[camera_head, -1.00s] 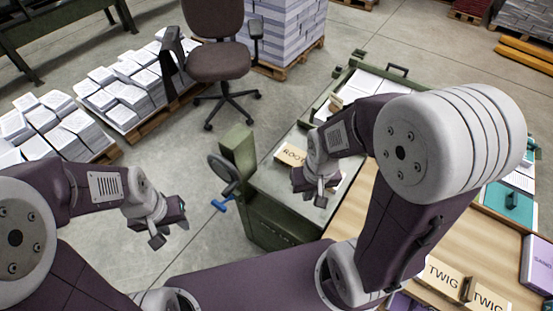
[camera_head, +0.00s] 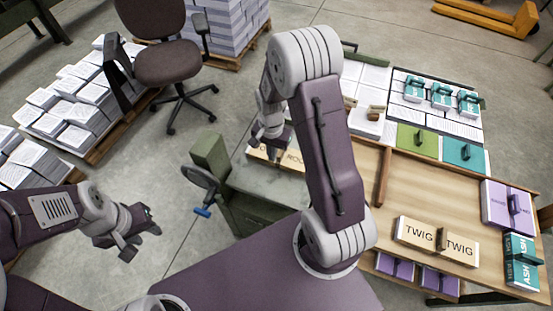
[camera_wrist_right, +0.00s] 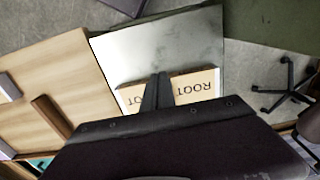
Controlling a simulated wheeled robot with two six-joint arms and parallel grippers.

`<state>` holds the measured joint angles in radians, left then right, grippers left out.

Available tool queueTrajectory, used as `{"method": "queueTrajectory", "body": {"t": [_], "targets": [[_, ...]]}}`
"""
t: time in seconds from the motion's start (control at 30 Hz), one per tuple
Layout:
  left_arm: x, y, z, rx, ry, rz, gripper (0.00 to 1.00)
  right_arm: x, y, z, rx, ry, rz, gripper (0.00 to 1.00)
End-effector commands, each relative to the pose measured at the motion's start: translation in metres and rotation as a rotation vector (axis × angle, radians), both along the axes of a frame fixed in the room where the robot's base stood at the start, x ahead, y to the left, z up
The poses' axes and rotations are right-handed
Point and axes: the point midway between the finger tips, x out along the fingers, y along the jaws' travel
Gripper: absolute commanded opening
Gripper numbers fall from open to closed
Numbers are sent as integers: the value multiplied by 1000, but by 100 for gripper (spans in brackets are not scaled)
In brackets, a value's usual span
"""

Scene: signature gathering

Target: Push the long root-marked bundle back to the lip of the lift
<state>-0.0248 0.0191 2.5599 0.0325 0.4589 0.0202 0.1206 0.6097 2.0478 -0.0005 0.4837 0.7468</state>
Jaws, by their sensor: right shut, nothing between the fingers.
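The long bundle (camera_head: 293,161) has a tan top marked ROOT. It lies on the grey metal top of the lift (camera_head: 268,182), towards its far side in the head view. My right gripper (camera_head: 270,152) is shut and empty at the bundle, and its wrist hides part of it. In the right wrist view the shut fingers (camera_wrist_right: 157,92) cross the middle of the bundle (camera_wrist_right: 198,84), between two upside-down ROOT marks. I cannot tell whether they touch it. The lift's bare top (camera_wrist_right: 160,45) spreads beyond the bundle. My left gripper (camera_head: 141,242) is open and empty over the floor.
A wooden table (camera_head: 400,190) adjoins the lift on the right, with TWIG bundles (camera_head: 415,233), purple bundles (camera_head: 509,208) and teal ASH bundles (camera_head: 521,262). A brown chair (camera_head: 165,62) and pallets of paper stacks (camera_head: 85,95) stand on the floor. The lift's near top is clear.

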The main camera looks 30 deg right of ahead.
Motion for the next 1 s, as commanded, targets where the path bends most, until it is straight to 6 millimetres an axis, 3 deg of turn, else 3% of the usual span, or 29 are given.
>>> {"method": "queueTrajectory", "body": {"t": [0.17,0.5,0.7,1.0], "targets": [[0,0,-2,0,0,0,36,-2,1,-27,1,6,2,0],[0,0,-5,0,0,0,36,-2,1,-101,0,4,3,0],[0,0,2,0,0,0,36,19,-23,-97,0,-1,0,0],[0,0,3,0,0,0,36,25,-30,-98,1,1,2,0]]}}
